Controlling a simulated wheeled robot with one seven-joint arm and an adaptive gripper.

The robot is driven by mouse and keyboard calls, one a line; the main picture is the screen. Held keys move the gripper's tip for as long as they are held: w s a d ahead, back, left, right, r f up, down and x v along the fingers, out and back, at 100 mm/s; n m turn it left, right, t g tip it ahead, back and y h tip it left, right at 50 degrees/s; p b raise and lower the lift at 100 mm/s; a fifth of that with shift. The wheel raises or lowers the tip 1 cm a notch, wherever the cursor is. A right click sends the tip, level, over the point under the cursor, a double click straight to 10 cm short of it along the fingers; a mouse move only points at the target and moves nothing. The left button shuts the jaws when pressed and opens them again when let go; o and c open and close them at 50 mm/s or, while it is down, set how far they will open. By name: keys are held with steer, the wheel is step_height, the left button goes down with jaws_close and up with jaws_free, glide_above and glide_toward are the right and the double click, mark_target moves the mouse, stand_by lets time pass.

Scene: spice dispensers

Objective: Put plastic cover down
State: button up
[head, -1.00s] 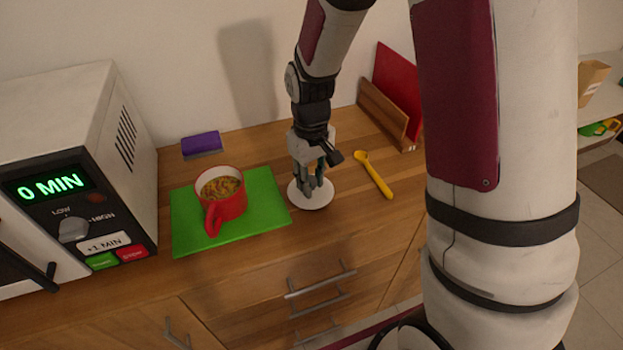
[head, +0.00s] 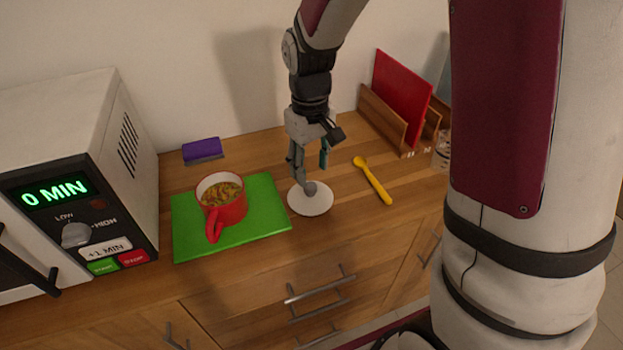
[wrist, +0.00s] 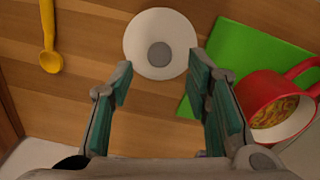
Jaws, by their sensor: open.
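The plastic cover (head: 311,204) is a white round disc with a grey knob on top. It lies flat on the wooden counter, just right of the green board. In the wrist view the cover (wrist: 135,40) lies ahead of the fingertips, its grey knob in plain sight between their lines. My gripper (head: 309,170) is above and slightly behind the cover. Its two teal-padded fingers (wrist: 162,72) are spread apart with nothing between them.
A red mug (head: 230,211) of food stands on the green board (head: 268,225). A microwave (head: 75,150) reading 0 MIN is at the left. A yellow spoon (head: 374,182) lies right of the cover. A purple sponge (head: 202,149) and a wooden rack (head: 382,118) with a red board are at the back.

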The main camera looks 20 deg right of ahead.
mark_target(311, 187)
steer(key=s+r+m+t, duration=0.1)
steer(key=s+r, duration=1.1)
steer(key=r, duration=0.2)
steer(key=s+d+r+m+t, duration=0.1)
steer(key=s+m, duration=0.1)
steer(key=s, duration=1.1)
steer(key=shift+t, duration=0.4)
steer(key=shift+r+p, duration=0.1)
steer(key=shift+p, duration=0.2)
